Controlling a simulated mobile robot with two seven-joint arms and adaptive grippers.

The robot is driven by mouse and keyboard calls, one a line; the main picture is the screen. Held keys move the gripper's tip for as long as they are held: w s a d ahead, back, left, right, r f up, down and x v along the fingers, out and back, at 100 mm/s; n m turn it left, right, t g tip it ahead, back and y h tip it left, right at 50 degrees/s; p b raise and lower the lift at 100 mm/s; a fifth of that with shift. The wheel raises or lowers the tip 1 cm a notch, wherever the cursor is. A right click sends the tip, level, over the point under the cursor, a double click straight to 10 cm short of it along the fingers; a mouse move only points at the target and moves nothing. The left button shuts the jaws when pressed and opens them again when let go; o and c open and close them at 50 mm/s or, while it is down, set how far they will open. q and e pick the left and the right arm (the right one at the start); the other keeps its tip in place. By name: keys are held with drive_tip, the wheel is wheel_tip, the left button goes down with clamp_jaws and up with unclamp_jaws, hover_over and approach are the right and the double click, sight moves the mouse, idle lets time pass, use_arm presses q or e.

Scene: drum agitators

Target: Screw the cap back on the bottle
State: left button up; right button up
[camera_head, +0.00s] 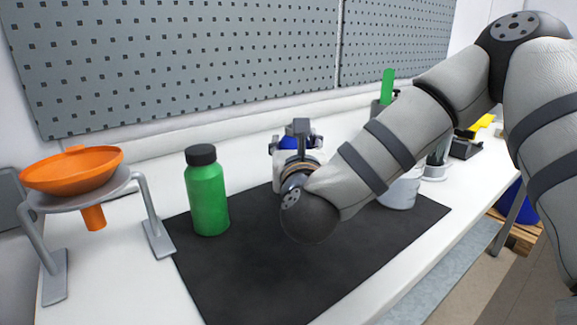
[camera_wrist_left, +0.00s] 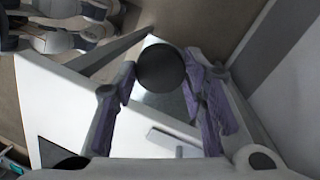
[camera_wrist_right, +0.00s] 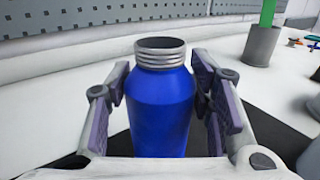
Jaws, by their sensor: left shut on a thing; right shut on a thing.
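The blue bottle (camera_wrist_right: 160,115) stands upright without a cap in the right wrist view, its threaded silver neck (camera_wrist_right: 160,50) bare. My right gripper (camera_wrist_right: 160,88) is shut around its body. In the head view my right gripper (camera_head: 295,143) and arm hide most of the bottle; only a bit of blue shows. My left gripper (camera_wrist_left: 162,78) is shut on a round black cap (camera_wrist_left: 160,68) in the left wrist view, over the white table's edge area. The left gripper is outside the head view, apart from the bottle.
A green bottle (camera_head: 207,195) with a black lid stands on the black mat (camera_head: 260,275). Left of it is an orange funnel (camera_head: 72,172) on a grey stand (camera_head: 158,240). Grey containers and a green-handled item stand behind my right arm. A perforated panel (camera_head: 180,60) is behind the table.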

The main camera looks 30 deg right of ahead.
drive_tip(key=shift+r, duration=0.1)
